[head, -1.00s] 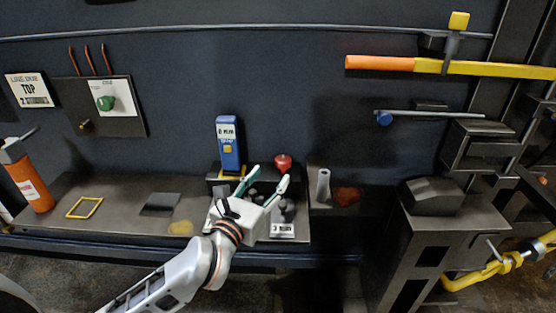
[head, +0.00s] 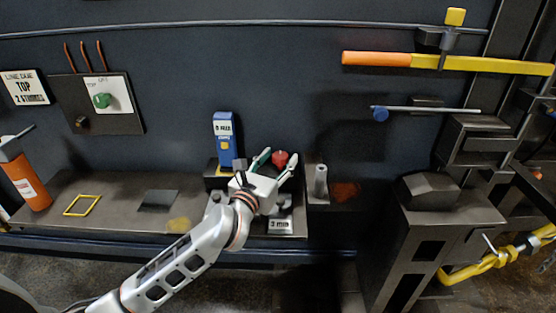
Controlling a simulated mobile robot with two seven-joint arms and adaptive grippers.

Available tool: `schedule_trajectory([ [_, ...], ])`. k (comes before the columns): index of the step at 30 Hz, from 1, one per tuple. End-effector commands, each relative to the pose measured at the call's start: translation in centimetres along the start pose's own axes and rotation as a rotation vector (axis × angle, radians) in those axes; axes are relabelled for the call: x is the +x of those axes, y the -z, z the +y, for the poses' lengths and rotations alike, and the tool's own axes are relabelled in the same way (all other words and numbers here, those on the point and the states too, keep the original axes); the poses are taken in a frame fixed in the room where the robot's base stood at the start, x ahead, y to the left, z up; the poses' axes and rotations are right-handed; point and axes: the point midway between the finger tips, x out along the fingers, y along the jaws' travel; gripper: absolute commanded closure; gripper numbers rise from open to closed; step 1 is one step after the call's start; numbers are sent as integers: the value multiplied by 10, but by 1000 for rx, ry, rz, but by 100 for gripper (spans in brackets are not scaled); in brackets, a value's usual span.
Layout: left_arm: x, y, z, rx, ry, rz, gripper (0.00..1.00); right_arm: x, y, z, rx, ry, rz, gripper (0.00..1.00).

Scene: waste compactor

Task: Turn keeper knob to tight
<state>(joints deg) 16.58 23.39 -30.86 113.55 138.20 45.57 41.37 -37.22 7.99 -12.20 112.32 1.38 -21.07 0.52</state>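A red round knob (head: 280,157) stands at the back of the bench, beside a blue labelled device. My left gripper (head: 278,164) is open, its two fingers pointing away from me. In the picture the red knob shows between the fingertips; whether they touch it I cannot tell. The gripper body hides part of the fittings below the knob. No keeper label is readable, so I cannot tell for sure which knob is the keeper. My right gripper is not in view.
The blue device (head: 224,140) stands left of the gripper, a grey cylinder (head: 321,181) right of it. A labelled plate (head: 281,224) lies in front. An orange canister (head: 28,182) and yellow frame (head: 82,205) are at left. A yellow-orange bar (head: 480,66) crosses the upper right.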

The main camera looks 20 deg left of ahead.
Motion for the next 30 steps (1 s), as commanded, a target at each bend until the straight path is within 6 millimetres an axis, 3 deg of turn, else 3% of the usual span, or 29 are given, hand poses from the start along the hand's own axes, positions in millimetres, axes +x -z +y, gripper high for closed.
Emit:
schedule_trajectory([
  [1, 0, 0, 0, 0, 0, 0, 67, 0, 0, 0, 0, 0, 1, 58],
  [4, 0, 0, 0, 0, 0, 0, 92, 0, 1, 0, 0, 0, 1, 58],
  [17, 0, 0, 2, 6, 61, 0, 92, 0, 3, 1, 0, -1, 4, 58],
  [30, 1, -1, 8, 9, 341, 1, 92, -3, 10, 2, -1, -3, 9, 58],
])
